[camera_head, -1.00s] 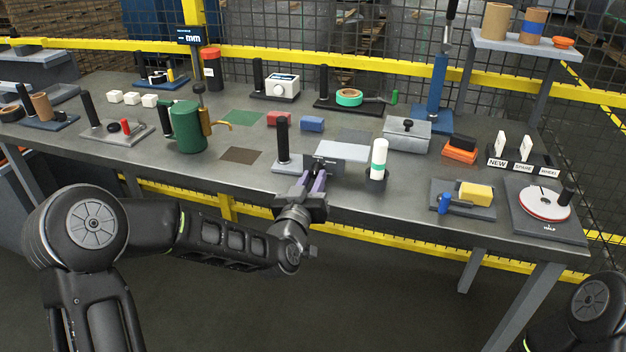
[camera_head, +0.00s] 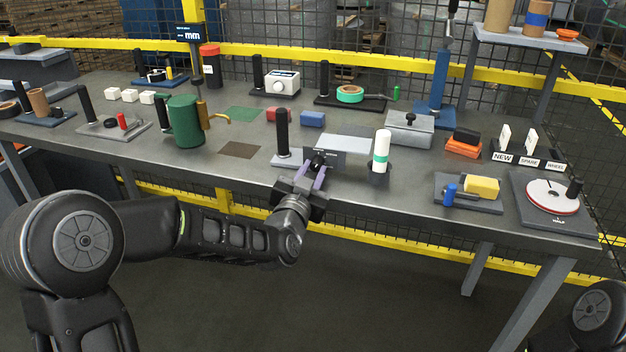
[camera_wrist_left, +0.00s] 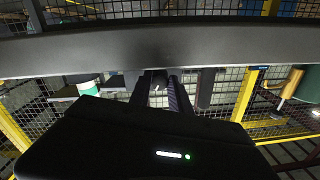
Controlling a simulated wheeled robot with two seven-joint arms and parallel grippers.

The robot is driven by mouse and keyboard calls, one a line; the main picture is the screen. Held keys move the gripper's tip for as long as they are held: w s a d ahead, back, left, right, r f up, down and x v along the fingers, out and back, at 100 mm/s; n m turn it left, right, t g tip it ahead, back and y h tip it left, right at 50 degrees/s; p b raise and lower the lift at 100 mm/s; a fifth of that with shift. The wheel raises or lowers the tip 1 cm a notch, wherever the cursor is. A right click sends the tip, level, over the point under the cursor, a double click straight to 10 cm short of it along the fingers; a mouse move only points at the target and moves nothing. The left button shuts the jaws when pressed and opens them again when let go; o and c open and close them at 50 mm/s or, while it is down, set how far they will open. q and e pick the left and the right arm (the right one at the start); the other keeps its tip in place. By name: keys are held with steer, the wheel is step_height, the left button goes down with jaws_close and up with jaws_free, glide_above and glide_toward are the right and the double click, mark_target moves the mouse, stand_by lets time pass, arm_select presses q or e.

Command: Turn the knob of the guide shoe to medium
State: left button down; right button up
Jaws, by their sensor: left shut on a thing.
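The guide shoe appears to be the grey fixture at the table's front edge, with an upright grey plate (camera_head: 345,158) beside a tall black post (camera_head: 282,132). A small dark knob (camera_head: 319,159) sits at the front of that plate. My left gripper (camera_head: 313,172) reaches up to it from the front, its purple-sided fingers shut on the knob. In the left wrist view the fingers (camera_wrist_left: 160,88) stand on both sides of the dark knob (camera_wrist_left: 159,78). The knob's marks and setting cannot be read. My right gripper is out of view; only part of my right arm shows.
A white and green cylinder (camera_head: 381,152) stands close right of the plate. A green can (camera_head: 186,122) stands to the left. A grey lidded box (camera_head: 409,130) is behind on the right. A yellow rail (camera_head: 365,231) runs below the table's front edge.

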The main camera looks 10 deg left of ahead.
arm_select(q)
steer(key=m+b, duration=0.1)
steer(key=m, duration=0.2)
steer(key=shift+m, duration=1.6)
steer(key=c, duration=1.2)
jaws_free()
steer(key=shift+f, duration=0.1)
